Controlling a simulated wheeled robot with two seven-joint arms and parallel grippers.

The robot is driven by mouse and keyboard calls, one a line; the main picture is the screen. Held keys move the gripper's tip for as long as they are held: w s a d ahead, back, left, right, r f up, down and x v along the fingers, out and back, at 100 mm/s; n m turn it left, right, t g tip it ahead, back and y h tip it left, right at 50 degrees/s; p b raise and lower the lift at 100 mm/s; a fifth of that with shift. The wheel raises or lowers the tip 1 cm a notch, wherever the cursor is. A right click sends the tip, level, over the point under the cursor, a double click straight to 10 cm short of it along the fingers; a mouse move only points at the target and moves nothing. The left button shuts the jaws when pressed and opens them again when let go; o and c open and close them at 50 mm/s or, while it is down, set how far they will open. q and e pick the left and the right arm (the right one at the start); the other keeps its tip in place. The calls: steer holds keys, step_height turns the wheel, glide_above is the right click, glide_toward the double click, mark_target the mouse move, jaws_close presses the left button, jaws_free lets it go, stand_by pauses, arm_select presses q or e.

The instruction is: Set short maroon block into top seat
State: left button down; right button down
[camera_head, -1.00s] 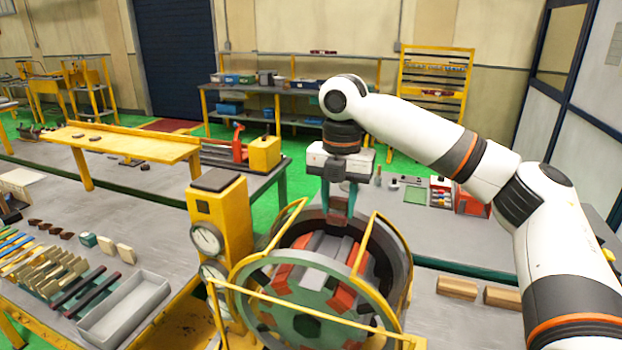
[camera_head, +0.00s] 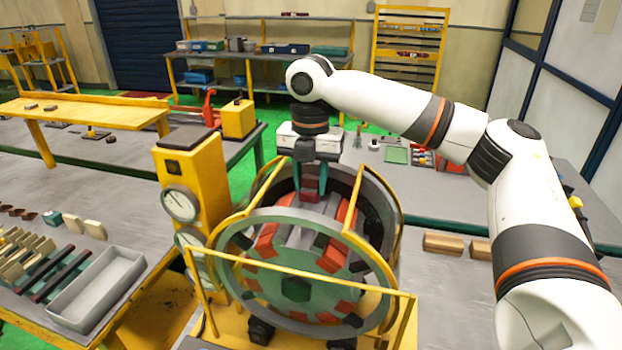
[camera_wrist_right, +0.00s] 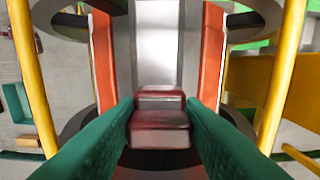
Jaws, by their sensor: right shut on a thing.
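My right gripper (camera_head: 311,187) points down over the top of the round stator (camera_head: 262,218) in the head view. Its green fingers are shut on the short maroon block (camera_head: 310,190). In the right wrist view the maroon block (camera_wrist_right: 160,122) sits between the two green fingertips, in line with a grey slot (camera_wrist_right: 160,45) at the top of the stator. Red-orange strips (camera_wrist_right: 102,60) flank this slot. I cannot tell whether the block touches the seat. My left gripper is not in view.
Yellow guard bars (camera_head: 300,268) surround the stator. A yellow gauge post (camera_head: 181,195) stands just left of it. A grey tray (camera_head: 98,290) and several blocks lie on the left table. Wooden blocks (camera_head: 443,244) lie on the right table.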

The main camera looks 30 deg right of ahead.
mark_target(312, 188)
steer(key=shift+f, duration=0.1)
steer(key=shift+s, duration=0.3)
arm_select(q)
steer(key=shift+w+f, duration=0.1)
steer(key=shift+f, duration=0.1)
arm_select(e)
steer(key=shift+f, duration=0.1)
arm_select(q)
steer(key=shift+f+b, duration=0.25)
steer(key=shift+b, duration=0.05)
arm_select(e)
steer(key=shift+f, duration=1.25)
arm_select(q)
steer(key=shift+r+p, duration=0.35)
arm_select(e)
steer(key=shift+f, duration=0.25)
